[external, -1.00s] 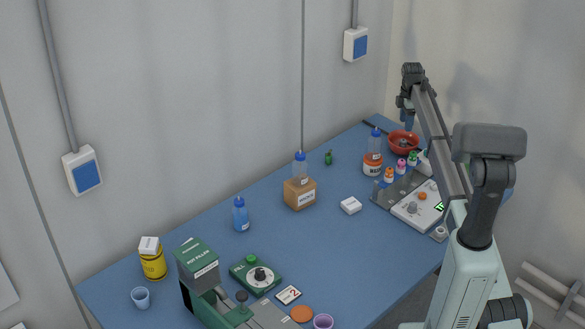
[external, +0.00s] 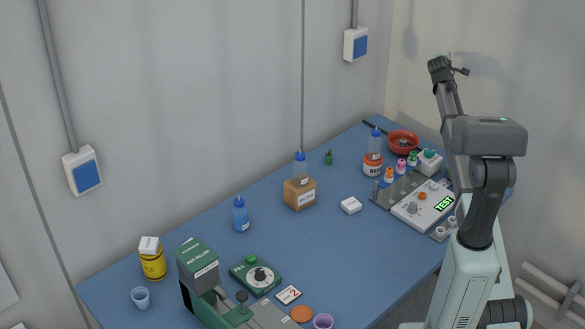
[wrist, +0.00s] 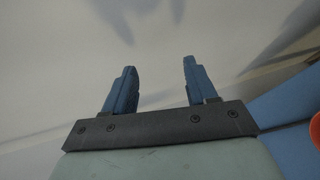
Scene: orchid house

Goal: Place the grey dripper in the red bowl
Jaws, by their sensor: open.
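The red bowl (external: 404,138) stands at the far right corner of the blue table. A small grey piece (external: 403,143) shows inside it; it looks like the grey dripper, but it is too small to be certain. My gripper (external: 446,57) is raised well above the table, up and to the right of the bowl, against the wall. In the wrist view my gripper (wrist: 158,70) is open, its two blue fingers apart with nothing between them. A red-orange edge at the right of that view (wrist: 313,137) may be the bowl's rim.
In front of the bowl are several small bottles with coloured caps, an orange-labelled jar (external: 373,165) and a test device (external: 422,206). A cardboard box (external: 299,193) and white block (external: 351,205) stand nearer the middle. The wall is close behind my gripper.

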